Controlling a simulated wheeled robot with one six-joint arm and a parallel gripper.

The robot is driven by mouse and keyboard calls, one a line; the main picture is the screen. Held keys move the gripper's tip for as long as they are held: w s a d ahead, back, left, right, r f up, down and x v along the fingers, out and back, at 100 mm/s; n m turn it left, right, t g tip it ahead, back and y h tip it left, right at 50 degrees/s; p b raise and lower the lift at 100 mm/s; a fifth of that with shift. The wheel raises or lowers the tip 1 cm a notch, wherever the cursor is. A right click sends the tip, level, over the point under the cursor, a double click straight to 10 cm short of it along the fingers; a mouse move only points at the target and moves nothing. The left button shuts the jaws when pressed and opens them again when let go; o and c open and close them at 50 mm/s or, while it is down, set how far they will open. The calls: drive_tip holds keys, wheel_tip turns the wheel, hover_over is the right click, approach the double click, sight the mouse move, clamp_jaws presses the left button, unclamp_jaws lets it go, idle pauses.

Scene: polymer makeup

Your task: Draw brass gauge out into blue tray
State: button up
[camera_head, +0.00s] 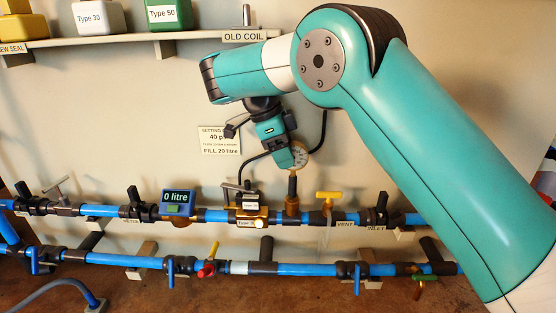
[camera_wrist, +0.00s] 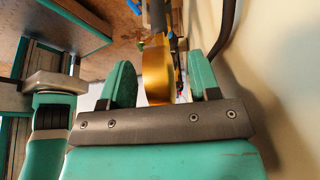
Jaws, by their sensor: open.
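The brass gauge (camera_head: 299,155) has a pale round face and stands on a dark stem. In the wrist view the brass gauge (camera_wrist: 156,78) shows edge-on between the two teal fingers of my gripper (camera_wrist: 161,68). The fingers are open on either side, with a visible gap on the right. Part of the gauge is hidden by my gripper. I cannot make out a blue tray in either view.
A wall shelf (camera_head: 130,42) holds labelled boxes above. A coil valve (camera_head: 249,205) and a litre display (camera_head: 176,204) sit left of the gauge on the pipe. A yellow vent handle (camera_head: 328,196) is to its right. A lower blue pipe (camera_head: 125,261) runs in front.

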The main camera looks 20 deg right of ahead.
drive_tip(key=shift+d+f, duration=0.15)
drive_tip(key=shift+f, duration=0.4)
clamp_jaws()
drive_tip(key=shift+r, duration=0.1)
drive_tip(key=shift+r+p, duration=0.45)
drive_tip(key=shift+r, duration=0.1)
